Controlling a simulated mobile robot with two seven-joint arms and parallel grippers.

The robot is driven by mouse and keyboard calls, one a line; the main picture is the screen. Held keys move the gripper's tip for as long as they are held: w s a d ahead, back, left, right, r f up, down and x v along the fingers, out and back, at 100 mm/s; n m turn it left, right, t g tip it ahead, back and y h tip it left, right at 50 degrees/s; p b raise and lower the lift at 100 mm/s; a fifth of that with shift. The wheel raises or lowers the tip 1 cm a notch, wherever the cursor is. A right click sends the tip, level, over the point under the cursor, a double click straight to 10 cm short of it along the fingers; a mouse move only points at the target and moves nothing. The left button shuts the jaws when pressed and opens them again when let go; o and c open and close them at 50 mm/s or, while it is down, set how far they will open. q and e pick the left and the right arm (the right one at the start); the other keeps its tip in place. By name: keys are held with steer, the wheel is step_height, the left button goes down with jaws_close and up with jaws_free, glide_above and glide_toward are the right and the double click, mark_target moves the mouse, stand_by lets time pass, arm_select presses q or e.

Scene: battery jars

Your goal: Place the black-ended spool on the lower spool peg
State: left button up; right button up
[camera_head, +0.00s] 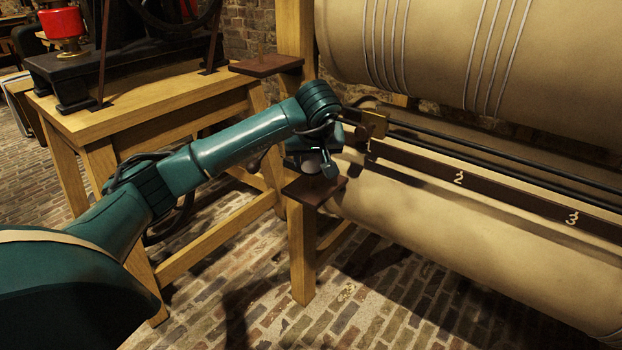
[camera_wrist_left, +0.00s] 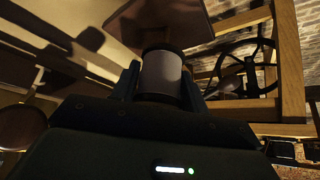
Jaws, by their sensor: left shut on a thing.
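The black-ended spool (camera_wrist_left: 162,75) has a pale grey body and a dark end. It stands between the two fingers of my left gripper (camera_wrist_left: 158,84) in the left wrist view, and the gripper is shut on it. In the head view my left gripper (camera_head: 316,163) is just above the small brown shelf of the lower spool peg (camera_head: 314,191), on a wooden post. That shelf also shows at the top of the wrist view (camera_wrist_left: 165,12), close to the spool's dark end. I cannot tell whether they touch. The lower peg itself is hidden. My right gripper is out of view.
Large beige rollers (camera_head: 470,250) and a dark rail (camera_head: 480,180) numbered 1 to 3 are on the right. A wooden table (camera_head: 150,110) with a black machine stands at left.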

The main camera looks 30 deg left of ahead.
mark_target(311, 173)
arm_select(q)
steer(key=shift+f+b, duration=0.45)
steer(key=shift+f, duration=1.55)
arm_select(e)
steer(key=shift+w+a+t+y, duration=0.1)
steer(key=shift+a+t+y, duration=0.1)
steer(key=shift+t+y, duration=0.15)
arm_select(q)
steer(key=shift+f, duration=0.1)
steer(key=o, duration=1)
steer(key=shift+c, duration=0.2)
